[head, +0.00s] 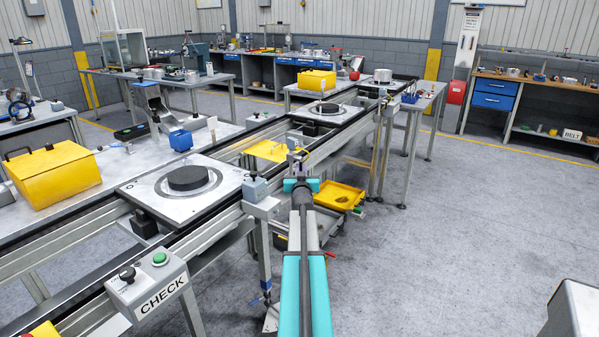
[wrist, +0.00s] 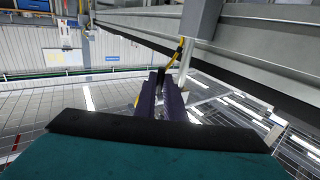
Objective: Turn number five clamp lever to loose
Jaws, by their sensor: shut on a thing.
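My gripper (head: 298,163) reaches to the near side of the conveyor rail in the head view, with my teal arm behind it. In the wrist view the dark purple fingers of my gripper (wrist: 160,90) are closed together around a slim dark piece with a yellow part (wrist: 180,49), beside a grey post. This appears to be the clamp lever, but the fingers hide most of it. No number five can be read, and the lever's loose or tight mark does not show.
A white pallet (head: 140,191) with a black disc sits on the conveyor, and another pallet (head: 343,115) stands farther along. A CHECK button box (head: 150,286) is at the near left. A yellow tray (head: 340,195) lies below the rail. Floor at right is mostly clear.

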